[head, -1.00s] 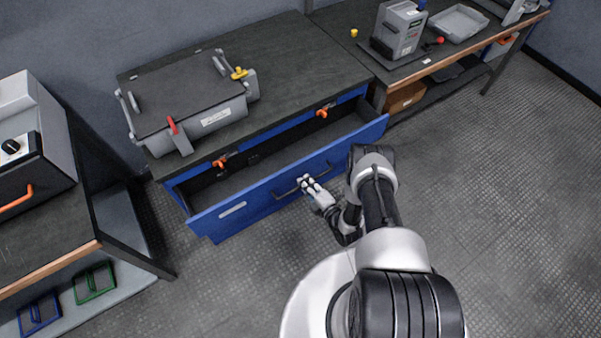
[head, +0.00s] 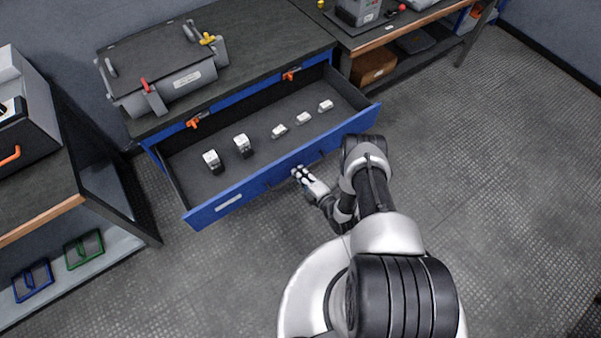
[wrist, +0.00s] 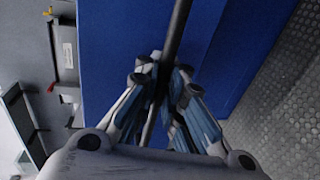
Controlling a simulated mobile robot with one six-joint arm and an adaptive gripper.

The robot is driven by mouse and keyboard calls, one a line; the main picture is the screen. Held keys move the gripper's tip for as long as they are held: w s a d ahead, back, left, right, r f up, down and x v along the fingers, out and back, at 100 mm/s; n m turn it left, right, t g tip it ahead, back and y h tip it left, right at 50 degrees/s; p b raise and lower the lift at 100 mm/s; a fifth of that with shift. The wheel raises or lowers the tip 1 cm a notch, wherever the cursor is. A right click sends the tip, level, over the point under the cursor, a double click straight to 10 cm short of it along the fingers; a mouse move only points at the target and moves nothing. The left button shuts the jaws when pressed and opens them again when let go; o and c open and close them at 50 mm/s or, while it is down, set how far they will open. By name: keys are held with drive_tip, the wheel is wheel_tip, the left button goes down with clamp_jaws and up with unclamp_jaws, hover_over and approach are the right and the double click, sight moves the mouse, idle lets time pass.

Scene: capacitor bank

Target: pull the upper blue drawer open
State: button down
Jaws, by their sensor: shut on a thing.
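The upper blue drawer (head: 231,204) stands well out from the bench in the head view, with its dark interior showing. Several small white-and-grey parts lie inside it, two larger ones at the left and smaller ones at the right. My gripper (head: 299,174) is at the middle of the drawer's front. In the wrist view my gripper (wrist: 160,72) is shut around the dark bar handle (wrist: 178,30), against the blue front panel (wrist: 120,45). In the head view my gripper and arm cover part of the handle.
A grey case (head: 160,80) with red and yellow levers sits on the bench top (head: 262,35). Two orange latches (head: 196,122) are on the bench frame behind the drawer. A side bench (head: 40,190) stands at the left. The floor at the right (head: 470,170) is clear.

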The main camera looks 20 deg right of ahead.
drive_tip(key=shift+w+r, duration=0.1)
drive_tip(key=c, duration=1.7)
unclamp_jaws()
drive_tip(key=shift+s, duration=0.2)
drive_tip(key=v, duration=1.1)
drive_tip(key=shift+s+d, duration=0.15)
drive_tip(key=shift+s, duration=0.2)
